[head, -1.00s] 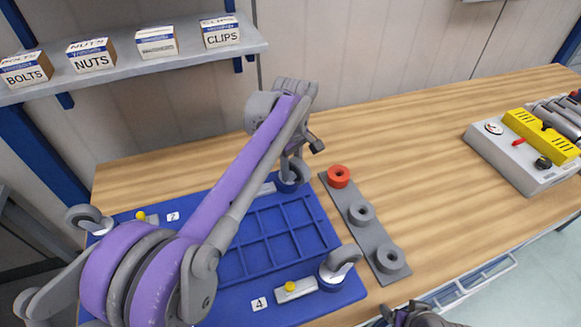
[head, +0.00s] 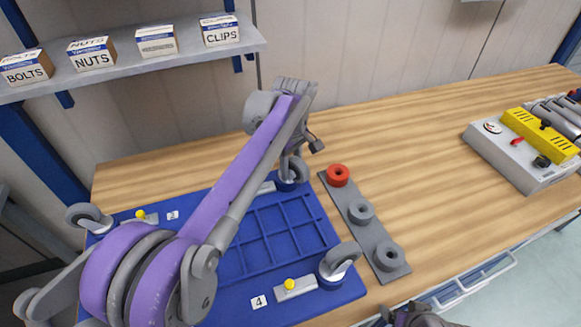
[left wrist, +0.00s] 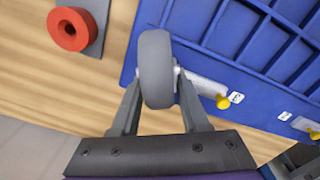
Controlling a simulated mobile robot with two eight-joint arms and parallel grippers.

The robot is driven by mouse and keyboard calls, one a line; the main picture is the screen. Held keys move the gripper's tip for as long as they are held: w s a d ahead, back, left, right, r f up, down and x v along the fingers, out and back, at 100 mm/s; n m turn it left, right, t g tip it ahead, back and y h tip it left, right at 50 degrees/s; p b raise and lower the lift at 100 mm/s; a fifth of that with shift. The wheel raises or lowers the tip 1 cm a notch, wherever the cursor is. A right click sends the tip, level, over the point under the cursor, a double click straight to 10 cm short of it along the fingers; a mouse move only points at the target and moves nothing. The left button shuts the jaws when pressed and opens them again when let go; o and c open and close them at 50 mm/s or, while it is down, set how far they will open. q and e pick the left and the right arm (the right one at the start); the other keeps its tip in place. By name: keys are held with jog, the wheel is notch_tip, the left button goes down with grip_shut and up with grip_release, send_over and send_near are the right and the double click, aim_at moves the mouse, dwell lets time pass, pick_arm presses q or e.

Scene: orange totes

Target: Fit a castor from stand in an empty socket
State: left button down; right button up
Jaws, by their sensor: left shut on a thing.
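My left gripper (head: 301,160) is shut on a castor (left wrist: 156,68). In the left wrist view its grey wheel sits between the two fingers. In the head view this castor is at the upper right corner of the blue tote base (head: 268,318), partly hidden by my arm; I cannot tell whether it is fully seated. Other castors stand at the base's lower right corner (head: 340,260) and left corner (head: 90,217). The grey stand (head: 376,235) has a red ring (head: 338,175) and two grey rings (head: 361,211), with no castor on them. My right gripper (head: 402,314) is partly visible at the bottom edge.
A grey device with a yellow top (head: 545,130) stands at the right of the wooden bench (head: 430,150). A shelf (head: 150,66) with labelled boxes hangs at the upper left. The bench between the stand and device is clear. Yellow knobs (head: 289,284) rise from the base.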

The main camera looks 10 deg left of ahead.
pick_arm(q)
jog(key=shift+s+d+f, duration=0.2)
jog(key=shift+d+f, duration=0.1)
jog(key=shift+f, duration=0.35)
jog(key=shift+c, duration=1.6)
grip_release()
jog(key=r, duration=0.5)
jog(key=r+p, duration=0.1)
jog(key=r, duration=0.5)
jog(key=shift+a+r, duration=0.2)
jog(key=shift+r, duration=0.05)
